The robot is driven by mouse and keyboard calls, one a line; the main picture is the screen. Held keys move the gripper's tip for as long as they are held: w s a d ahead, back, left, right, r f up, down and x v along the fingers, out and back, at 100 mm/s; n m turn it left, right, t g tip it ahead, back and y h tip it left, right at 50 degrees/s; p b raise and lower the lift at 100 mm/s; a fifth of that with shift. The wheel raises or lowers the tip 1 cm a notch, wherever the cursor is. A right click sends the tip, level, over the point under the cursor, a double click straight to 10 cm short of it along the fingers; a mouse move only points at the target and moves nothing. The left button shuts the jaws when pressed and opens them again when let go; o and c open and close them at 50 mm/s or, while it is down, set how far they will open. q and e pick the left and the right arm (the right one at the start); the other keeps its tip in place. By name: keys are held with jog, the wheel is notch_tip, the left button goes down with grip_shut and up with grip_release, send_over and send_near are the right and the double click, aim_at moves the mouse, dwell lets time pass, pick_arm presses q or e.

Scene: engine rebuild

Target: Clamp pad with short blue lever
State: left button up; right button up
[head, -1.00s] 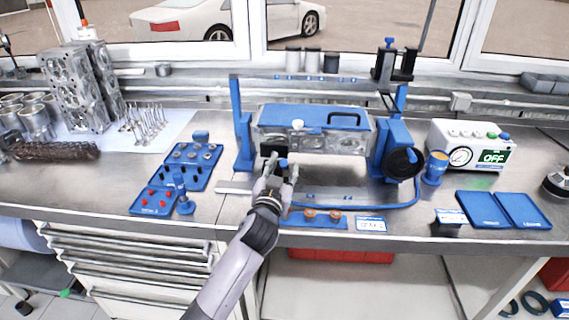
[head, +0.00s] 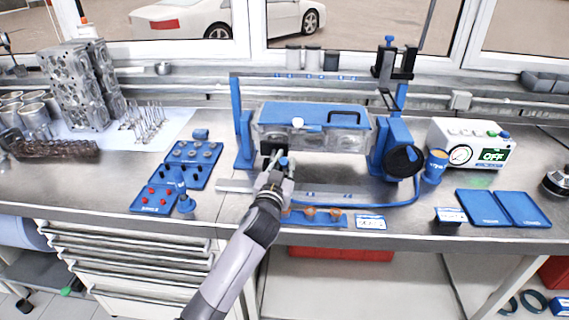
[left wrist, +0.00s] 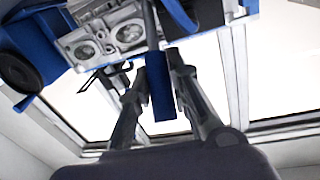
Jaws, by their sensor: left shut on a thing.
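My left gripper (head: 277,160) is at the front left of the blue fixture, shut on a short blue lever. In the left wrist view the lever (left wrist: 162,98) hangs between the two fingers (left wrist: 160,65), its blue grip crossing the gap near their tips. The fixture's blue frame (head: 243,135) holds a metal cylinder head (head: 345,143) under a blue top plate (head: 285,115). A small dark block just behind my fingers may be the pad; I cannot tell whether it touches the head. My right gripper is not in view.
Blue trays with small parts (head: 194,166) lie left of the fixture. A blue strip with orange rings (head: 322,220) lies in front. A test unit reading OFF (head: 470,147) and two blue trays (head: 483,208) are at the right. Valves (head: 147,122) stand at the left.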

pick_arm(q)
grip_shut()
dwell(0.4)
jog(key=shift+r+p, duration=0.25)
jog(key=shift+p, duration=0.4)
jog(key=w+g+p, duration=0.1)
jog(key=p, duration=0.3)
jog(key=w+r+g+p, duration=0.1)
jog(key=g+p, duration=0.1)
jog(key=p, duration=0.3)
jog(key=w+r+g+p, duration=0.1)
jog(key=g+p, duration=0.1)
jog(key=p, duration=0.2)
jog(key=shift+w+r+n+y, duration=0.2)
jog(key=shift+w+n+y, duration=0.05)
jog(key=shift+n+y, duration=0.05)
jog(key=shift+w+g+p, duration=0.5)
jog(key=shift+g+p, duration=0.2)
jog(key=shift+p, duration=0.3)
jog(key=shift+w+f+g, duration=0.1)
jog(key=shift+w+g, duration=0.1)
jog(key=shift+g, duration=0.1)
jog(key=shift+p, duration=0.3)
jog(key=o, duration=0.8)
grip_release()
